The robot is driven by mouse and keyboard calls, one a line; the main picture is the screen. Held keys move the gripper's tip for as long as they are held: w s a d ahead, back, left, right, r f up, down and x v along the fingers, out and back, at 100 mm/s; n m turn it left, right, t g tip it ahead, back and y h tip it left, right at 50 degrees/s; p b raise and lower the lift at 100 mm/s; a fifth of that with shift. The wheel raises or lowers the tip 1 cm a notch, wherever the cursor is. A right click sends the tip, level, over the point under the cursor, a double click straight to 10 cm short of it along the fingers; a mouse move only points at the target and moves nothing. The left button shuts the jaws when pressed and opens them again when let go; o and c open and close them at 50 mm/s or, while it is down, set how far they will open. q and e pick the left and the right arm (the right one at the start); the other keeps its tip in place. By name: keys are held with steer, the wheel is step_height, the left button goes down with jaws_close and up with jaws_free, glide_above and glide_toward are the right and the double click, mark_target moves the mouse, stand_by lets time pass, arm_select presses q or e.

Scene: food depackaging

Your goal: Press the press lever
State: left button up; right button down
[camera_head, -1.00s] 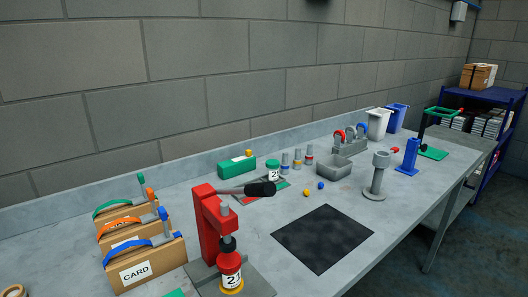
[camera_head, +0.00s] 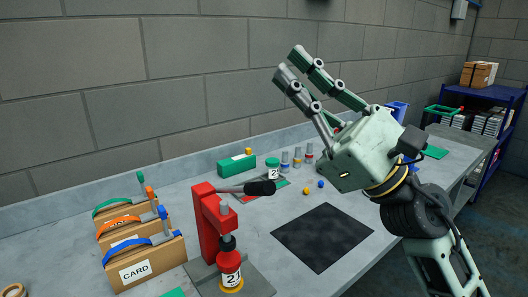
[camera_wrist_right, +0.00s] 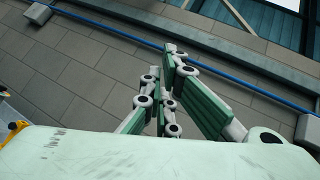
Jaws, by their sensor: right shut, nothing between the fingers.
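The red press (camera_head: 209,228) stands at the front of the table in the head view. Its lever (camera_head: 259,188) has a black grip and sticks out to the right, roughly level. A red bottle (camera_head: 230,268) with a "2" label stands under the press head. My right gripper (camera_head: 287,63) is raised above the table, right of the press and well apart from the lever. Its fingers point up and to the left, and it is shut and empty. In the right wrist view its fingers (camera_wrist_right: 168,68) show against the wall. My left gripper is not in view.
Card boxes (camera_head: 145,262) with coloured handles stand left of the press. A black mat (camera_head: 322,237) lies to its right. Behind are a green box (camera_head: 236,165), a small jar (camera_head: 272,170) and little bottles (camera_head: 297,158). My right arm hides part of the table's right side.

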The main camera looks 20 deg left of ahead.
steer(key=s+a+f+n+g+h, duration=0.25)
steer(key=a+n+h, duration=0.2)
steer(key=n, duration=0.45)
steer(key=s+a+f+n+g+h, duration=0.1)
steer(key=s+a+n+g+h, duration=0.15)
steer(key=a+n+h, duration=0.4)
steer(key=w+d+n+t+h, duration=0.6)
steer(key=w+d+h, duration=0.1)
steer(key=d, duration=0.3)
steer(key=shift+w+d+r+t, duration=0.3)
steer(key=shift+w+d+t, duration=0.05)
steer(key=shift+d+t, duration=0.05)
steer(key=shift+a+f+n, duration=0.1)
steer(key=shift+n, duration=0.15)
steer(key=w+a+f+p, duration=0.2)
steer(key=a+f+p, duration=0.2)
steer(key=f, duration=0.6)
steer(key=shift+w+a, duration=0.15)
steer(key=shift+a, duration=0.3)
